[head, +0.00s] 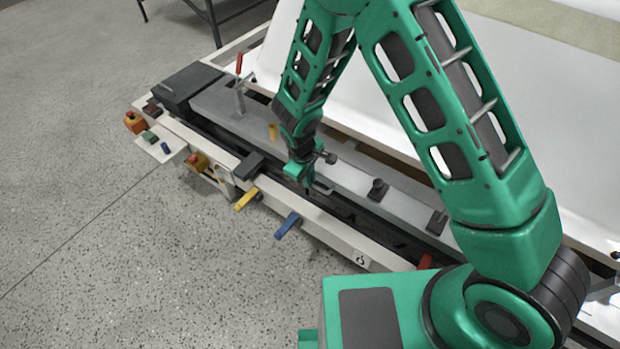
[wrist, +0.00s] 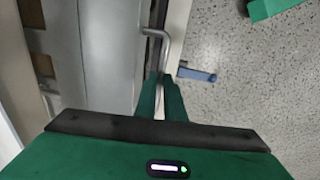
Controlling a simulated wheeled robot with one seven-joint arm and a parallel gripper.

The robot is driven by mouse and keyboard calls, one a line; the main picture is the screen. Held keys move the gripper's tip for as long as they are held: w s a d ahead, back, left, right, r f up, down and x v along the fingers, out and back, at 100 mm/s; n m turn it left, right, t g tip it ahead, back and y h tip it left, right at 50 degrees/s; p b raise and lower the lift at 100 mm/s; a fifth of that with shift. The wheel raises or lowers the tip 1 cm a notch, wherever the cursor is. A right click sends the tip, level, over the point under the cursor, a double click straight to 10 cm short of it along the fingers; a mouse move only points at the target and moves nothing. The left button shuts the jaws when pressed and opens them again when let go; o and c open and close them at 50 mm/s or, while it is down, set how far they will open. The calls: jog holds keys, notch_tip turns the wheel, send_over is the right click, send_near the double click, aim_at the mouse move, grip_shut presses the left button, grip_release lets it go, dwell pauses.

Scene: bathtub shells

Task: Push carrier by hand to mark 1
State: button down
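The carrier appears to be the long grey plate (head: 345,178) on the machine's rails; it also shows in the wrist view (wrist: 110,50). A bent grey bar handle (head: 323,189) stands at its near side; in the wrist view the handle (wrist: 162,38) runs down between my fingers. My gripper (head: 306,187) is at this handle, and its green fingers (wrist: 162,98) appear closed around the bar. Exact contact is partly hidden. A white label (head: 361,259) with a dark symbol sits on the front rail; I cannot read it surely as mark 1.
A yellow lever (head: 247,199) and a blue lever (head: 288,225) stick out from the front rail. A red-handled upright lever (head: 239,75) stands at the far left end. A white tub shell (head: 360,75) lies behind. The speckled floor in front is clear.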

jog(key=shift+s+d, duration=0.35)
jog(key=shift+d, duration=0.2)
jog(key=shift+s+d, duration=0.2)
jog(key=shift+s, duration=0.05)
jog(key=c, duration=1.8)
grip_release()
jog(key=shift+w+a, duration=0.1)
jog(key=shift+c, duration=0.2)
notch_tip(320, 180, up, 10)
jog(key=s+a, duration=0.1)
jog(key=shift+s+a+r, duration=0.15)
jog(key=shift+s+r, duration=0.1)
